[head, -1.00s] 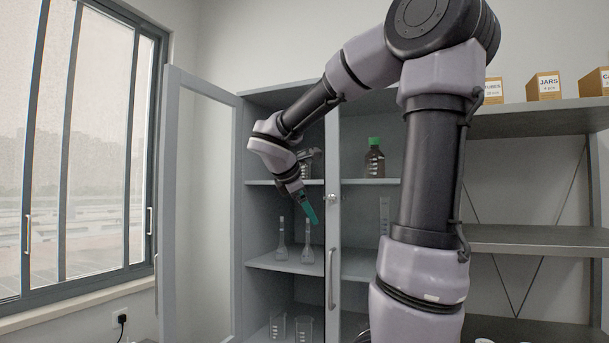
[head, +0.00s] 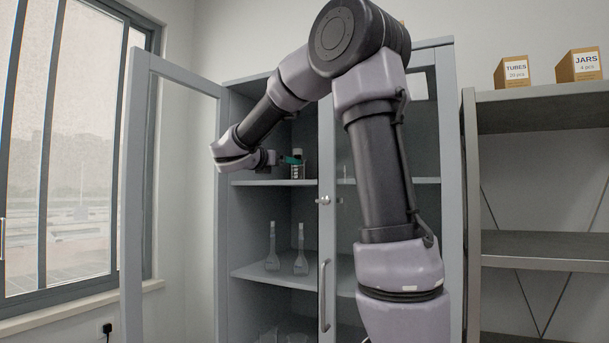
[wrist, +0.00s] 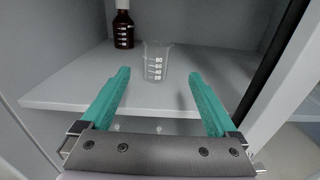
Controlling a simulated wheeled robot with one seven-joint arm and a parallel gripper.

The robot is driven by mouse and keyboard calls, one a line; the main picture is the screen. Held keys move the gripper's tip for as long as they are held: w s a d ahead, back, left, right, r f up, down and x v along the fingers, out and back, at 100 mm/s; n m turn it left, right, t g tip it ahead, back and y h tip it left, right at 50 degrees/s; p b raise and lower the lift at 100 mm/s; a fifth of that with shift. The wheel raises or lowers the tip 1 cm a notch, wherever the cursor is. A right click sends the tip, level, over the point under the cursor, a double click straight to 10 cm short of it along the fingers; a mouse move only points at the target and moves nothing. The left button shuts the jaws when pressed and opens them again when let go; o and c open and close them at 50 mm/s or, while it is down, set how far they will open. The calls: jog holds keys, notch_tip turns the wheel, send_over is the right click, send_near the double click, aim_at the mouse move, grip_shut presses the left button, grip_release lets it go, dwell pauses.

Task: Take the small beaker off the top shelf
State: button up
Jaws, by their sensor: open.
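The small beaker (wrist: 157,62) is clear glass with white volume marks and stands upright on the white top shelf (wrist: 75,88) in the wrist view. My gripper (wrist: 158,74) is open, its two green fingers pointing at the beaker from the front, one to each side. The beaker stands about midway between them, roughly level with or just beyond the fingertips; nothing is gripped. In the head view my gripper (head: 288,160) reaches into the left part of the grey cabinet at the top shelf (head: 250,183). There I cannot make out the beaker clearly.
A brown bottle (wrist: 123,30) stands behind and left of the beaker. Cabinet walls close in on both sides. The left door (head: 130,200) is open; the right door (head: 325,270) is shut. Flasks (head: 301,255) stand one shelf lower. An open rack (head: 540,245) is at right.

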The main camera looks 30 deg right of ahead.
aim_at(298, 170)
jog(key=x, duration=0.6)
jog(key=shift+w+r, duration=0.2)
jog(key=shift+r, duration=0.05)
jog(key=shift+r+x, duration=0.15)
jog(key=shift+x, duration=1.15)
jog(key=shift+r+x, duration=0.2)
jog(key=shift+x, duration=1.15)
jog(key=shift+w+a, duration=0.1)
jog(key=shift+a, duration=0.05)
jog(key=c, duration=1.4)
